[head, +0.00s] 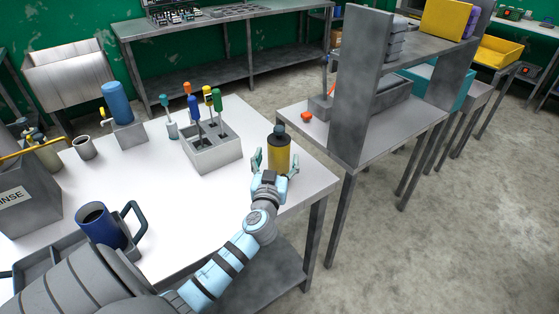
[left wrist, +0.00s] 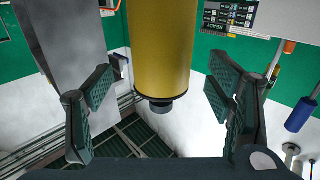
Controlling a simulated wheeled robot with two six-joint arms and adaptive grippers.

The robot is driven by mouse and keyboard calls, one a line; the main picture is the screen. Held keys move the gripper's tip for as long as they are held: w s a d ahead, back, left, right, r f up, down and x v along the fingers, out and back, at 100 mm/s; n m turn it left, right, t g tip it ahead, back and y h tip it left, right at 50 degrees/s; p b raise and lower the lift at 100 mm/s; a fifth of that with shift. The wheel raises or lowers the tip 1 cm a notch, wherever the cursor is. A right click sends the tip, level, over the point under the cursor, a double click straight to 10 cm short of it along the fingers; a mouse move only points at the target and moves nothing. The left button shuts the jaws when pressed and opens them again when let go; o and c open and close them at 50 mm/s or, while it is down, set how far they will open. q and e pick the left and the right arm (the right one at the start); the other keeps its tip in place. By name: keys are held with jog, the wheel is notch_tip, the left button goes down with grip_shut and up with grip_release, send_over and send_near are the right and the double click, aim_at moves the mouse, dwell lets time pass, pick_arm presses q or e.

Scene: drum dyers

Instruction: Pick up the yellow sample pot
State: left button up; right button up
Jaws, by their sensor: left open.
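The yellow sample pot (head: 279,155) is a yellow cylinder with a dark top and a grey-blue knob. It stands upright near the right edge of the white table. My left gripper (head: 275,164) is open, with one finger at each side of the pot. In the left wrist view the yellow pot (left wrist: 162,45) appears upside down, in line with the space between the open fingers (left wrist: 160,92). A gap shows on each side, and neither finger touches it. My right gripper is not in view.
A grey holder (head: 212,155) with several coloured-handled tools stands left of the pot. A blue mug (head: 100,224) and a grey rinse bin (head: 25,200) are at the left. A grey shelf unit (head: 361,85) rises beyond the table's right edge. Bare white tabletop lies left of my arm.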

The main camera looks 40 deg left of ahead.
pick_arm(q)
jog(key=x, duration=0.4)
jog(key=shift+w+a+r+p, duration=0.15)
jog(key=shift+a+r+p, duration=0.15)
jog(key=shift+r, duration=0.1)
jog(key=shift+w+a+f, duration=0.1)
jog(key=shift+w+a, duration=0.05)
jog(key=shift+w, duration=0.2)
jog(key=shift+s, duration=0.1)
grip_shut()
